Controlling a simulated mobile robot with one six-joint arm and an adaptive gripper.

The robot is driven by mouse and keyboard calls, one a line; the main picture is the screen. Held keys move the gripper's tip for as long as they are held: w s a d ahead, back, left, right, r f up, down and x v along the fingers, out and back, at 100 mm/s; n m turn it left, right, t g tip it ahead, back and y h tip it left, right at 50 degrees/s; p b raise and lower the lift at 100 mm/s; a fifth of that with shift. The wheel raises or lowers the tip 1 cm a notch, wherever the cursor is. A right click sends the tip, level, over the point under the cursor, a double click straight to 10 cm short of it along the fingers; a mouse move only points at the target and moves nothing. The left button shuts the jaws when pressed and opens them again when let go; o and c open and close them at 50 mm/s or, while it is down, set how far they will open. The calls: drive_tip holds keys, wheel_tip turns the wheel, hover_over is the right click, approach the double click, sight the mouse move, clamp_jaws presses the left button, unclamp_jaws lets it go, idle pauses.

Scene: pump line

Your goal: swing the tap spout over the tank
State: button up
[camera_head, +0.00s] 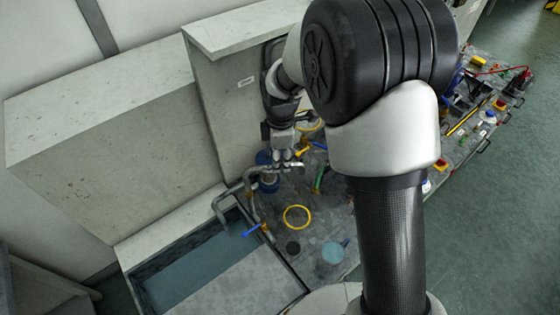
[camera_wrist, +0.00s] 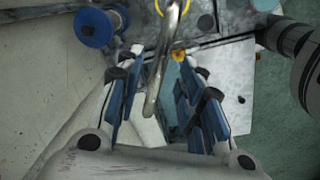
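The tap spout (camera_head: 235,188) is a bent grey metal pipe beside the tank (camera_head: 190,264), a sunken basin with blue-grey water at the lower left of the head view. I cannot tell how far its outlet reaches over the water. My gripper (camera_head: 286,162) points down at the pipework, partly behind my arm in the head view. In the wrist view the spout (camera_wrist: 161,70) runs between my blue-padded fingers, which stand apart with gaps beside the pipe. My gripper is open. Contact with the pipe cannot be made out.
A blue valve handle (camera_head: 251,230) sits low on the pipework by the tank. A yellow ring (camera_head: 297,217) lies on the bench to the right. A blue cylinder (camera_wrist: 97,27) stands left of my fingers. A tall grey panel (camera_head: 228,105) stands behind.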

drive_tip(key=shift+f, duration=1.1)
drive_tip(key=shift+c, duration=0.6)
clamp_jaws()
